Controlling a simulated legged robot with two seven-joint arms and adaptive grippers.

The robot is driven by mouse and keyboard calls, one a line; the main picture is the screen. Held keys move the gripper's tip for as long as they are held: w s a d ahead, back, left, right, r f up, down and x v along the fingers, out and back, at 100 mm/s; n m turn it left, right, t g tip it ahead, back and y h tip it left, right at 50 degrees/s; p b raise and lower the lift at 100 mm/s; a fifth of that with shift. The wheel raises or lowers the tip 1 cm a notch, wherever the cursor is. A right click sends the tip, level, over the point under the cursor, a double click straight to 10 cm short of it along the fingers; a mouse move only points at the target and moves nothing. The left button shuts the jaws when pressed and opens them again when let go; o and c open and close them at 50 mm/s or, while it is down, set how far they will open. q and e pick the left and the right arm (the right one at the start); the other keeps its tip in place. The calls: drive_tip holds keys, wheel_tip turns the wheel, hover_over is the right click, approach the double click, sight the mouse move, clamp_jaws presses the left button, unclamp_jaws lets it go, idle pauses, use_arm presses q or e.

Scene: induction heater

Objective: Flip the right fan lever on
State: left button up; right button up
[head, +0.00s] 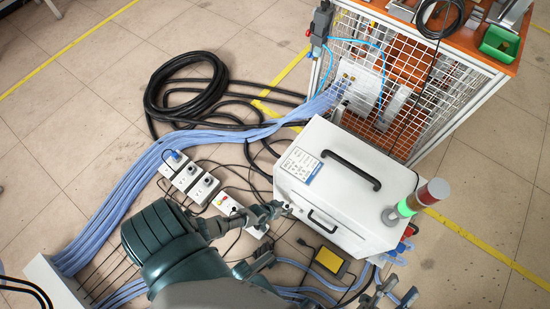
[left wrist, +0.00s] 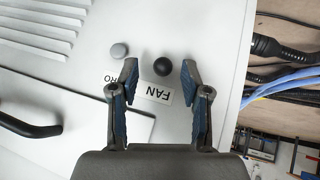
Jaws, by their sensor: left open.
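A black ball-tipped lever (left wrist: 162,66) stands on the white panel beside a label reading FAN, upside down in the left wrist view. My left gripper (left wrist: 158,78) is open, with one finger on each side of the ball and visible gaps between. In the head view my left gripper (head: 283,209) is at the front left edge of the white heater box (head: 345,165), and the lever is hard to make out there. My right gripper (head: 388,284) is at the bottom, in front of the box's right end; its jaw opening is unclear.
A grey round button (left wrist: 119,51) sits near the lever, its label partly covered by a finger. A red and green signal light (head: 418,200) stands at the box's right. Blue hoses (head: 130,190) and power strips (head: 188,178) lie left. A wire-mesh workbench (head: 400,90) stands behind.

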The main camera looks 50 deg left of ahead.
use_arm(q)
drive_tip(key=v, duration=1)
drive_tip(key=shift+a, duration=0.3)
